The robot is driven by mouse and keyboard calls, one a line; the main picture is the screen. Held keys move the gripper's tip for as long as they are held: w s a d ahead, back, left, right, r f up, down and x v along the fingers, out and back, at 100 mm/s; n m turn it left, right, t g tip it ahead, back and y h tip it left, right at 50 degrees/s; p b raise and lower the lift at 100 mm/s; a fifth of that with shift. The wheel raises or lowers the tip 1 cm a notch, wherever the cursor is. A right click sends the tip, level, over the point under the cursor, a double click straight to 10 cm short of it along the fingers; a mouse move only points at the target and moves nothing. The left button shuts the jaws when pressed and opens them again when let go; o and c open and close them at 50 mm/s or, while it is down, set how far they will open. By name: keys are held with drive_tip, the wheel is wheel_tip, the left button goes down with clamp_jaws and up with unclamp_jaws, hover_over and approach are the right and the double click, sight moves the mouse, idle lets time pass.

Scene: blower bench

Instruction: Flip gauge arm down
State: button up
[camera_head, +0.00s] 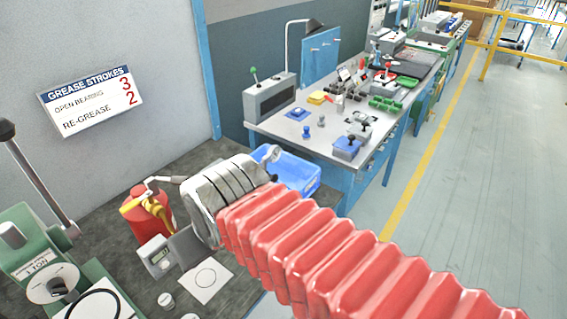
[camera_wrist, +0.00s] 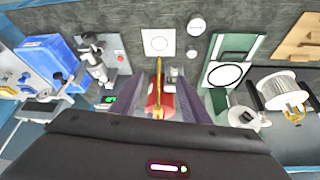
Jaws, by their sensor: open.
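In the wrist view my gripper (camera_wrist: 164,82) is open, its two dark fingers apart. A red can (camera_wrist: 168,101) with a yellow handle shows between and beyond them; I cannot tell whether anything touches. The can also stands on the dark bench in the head view (camera_head: 150,219). A grey device with a jointed upper part (camera_wrist: 94,58), possibly the gauge, stands left of the fingers in the wrist view. In the head view a small round grey part (camera_head: 271,154) shows behind my wrist, perhaps the same device. The gauge arm's position is unclear, and my fingertips are hidden in the head view.
A green press (camera_head: 50,262) stands at the left. A white card with a circle (camera_head: 207,281) lies on the bench. A blue bin (camera_head: 292,172) sits beyond my wrist. A wire-wound part (camera_wrist: 283,91) stands at the right of the wrist view.

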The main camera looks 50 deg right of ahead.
drive_tip(key=d+f+m, duration=0.1)
drive_tip(key=d, duration=0.1)
drive_tip(key=d+f+m+g, duration=0.1)
drive_tip(key=d+f, duration=0.1)
drive_tip(key=d, duration=0.1)
drive_tip(key=d+f+m+g, duration=0.1)
drive_tip(key=d+f, duration=0.1)
drive_tip(key=shift+s+d+m+h, duration=0.1)
drive_tip(key=shift+d+m+h, duration=0.1)
drive_tip(key=shift+m+h, duration=0.1)
clamp_jaws()
drive_tip(key=w+d+f+m+t+y, duration=0.25)
drive_tip(key=d+f+m+y, duration=0.35)
drive_tip(key=d+f+m, duration=0.6)
drive_tip(key=w+d+r+m+t+h, duration=0.2)
drive_tip(key=d+m, duration=0.4)
drive_tip(key=d, duration=0.3)
drive_tip(key=w+d+r+m+t+h, duration=0.2)
drive_tip(key=d+r+m+t+h, duration=0.2)
drive_tip(key=d+m+t, duration=0.3)
drive_tip(key=shift+d+r, duration=0.25)
drive_tip(key=shift+d, duration=1.25)
drive_tip(key=shift+w, duration=0.1)
